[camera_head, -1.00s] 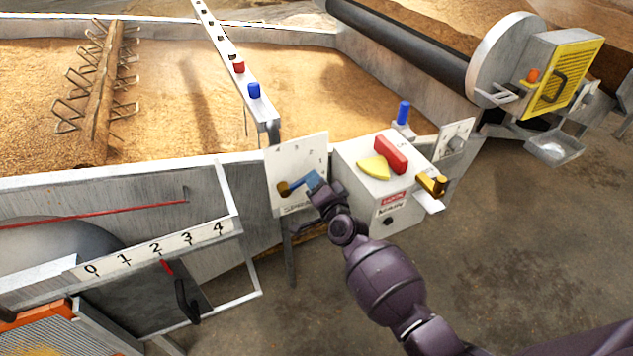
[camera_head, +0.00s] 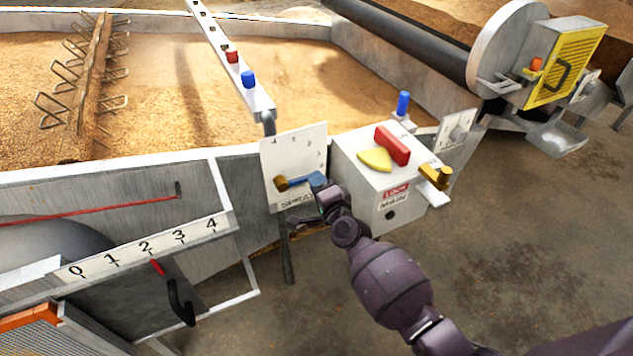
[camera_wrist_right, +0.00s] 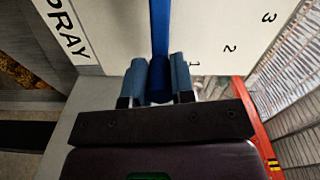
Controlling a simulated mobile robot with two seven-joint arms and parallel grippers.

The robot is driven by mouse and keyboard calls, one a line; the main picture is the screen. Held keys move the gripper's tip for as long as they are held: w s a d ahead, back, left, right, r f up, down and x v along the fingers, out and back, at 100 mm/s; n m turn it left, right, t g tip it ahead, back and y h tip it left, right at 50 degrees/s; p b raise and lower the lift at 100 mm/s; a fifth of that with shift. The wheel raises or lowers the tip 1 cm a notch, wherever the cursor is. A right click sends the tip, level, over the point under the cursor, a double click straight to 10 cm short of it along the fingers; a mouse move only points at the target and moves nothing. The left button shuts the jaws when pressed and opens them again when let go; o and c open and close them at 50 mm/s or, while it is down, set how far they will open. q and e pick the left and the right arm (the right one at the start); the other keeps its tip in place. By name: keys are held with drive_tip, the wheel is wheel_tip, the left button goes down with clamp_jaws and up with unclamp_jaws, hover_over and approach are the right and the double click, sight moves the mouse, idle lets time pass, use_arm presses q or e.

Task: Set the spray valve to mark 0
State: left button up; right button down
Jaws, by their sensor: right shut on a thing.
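The spray valve is a blue lever (camera_head: 306,180) on a brass pivot (camera_head: 281,184), mounted on a white plate (camera_head: 285,157) lettered SPRAY. The lever points right, tilted slightly up, and lies below mark 1. In the right wrist view the blue lever (camera_wrist_right: 159,35) runs between my fingers, with marks 1, 2 and 3 to its right. My right gripper (camera_head: 322,192) is shut on the lever's outer end; it also shows in the right wrist view (camera_wrist_right: 160,82). My left gripper is out of view.
A white box (camera_head: 357,188) with red and yellow handles stands close to the right of the plate. A metal 0–4 scale (camera_head: 130,256) with a red pointer is at lower left. The grain bed (camera_head: 160,70) lies behind. Floor at right is open.

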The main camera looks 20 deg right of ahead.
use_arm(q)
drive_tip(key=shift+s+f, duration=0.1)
use_arm(e)
drive_tip(key=shift+f, duration=0.15)
drive_tip(key=c, duration=1)
unclamp_jaws()
drive_tip(key=shift+o, duration=0.2)
drive_tip(key=shift+s, duration=0.55)
use_arm(q)
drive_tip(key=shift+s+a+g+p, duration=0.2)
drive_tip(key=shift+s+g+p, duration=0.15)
drive_tip(key=shift+p, duration=0.6)
use_arm(e)
drive_tip(key=s, duration=0.9)
drive_tip(key=shift+s+d, duration=0.15)
drive_tip(key=shift+s, duration=0.25)
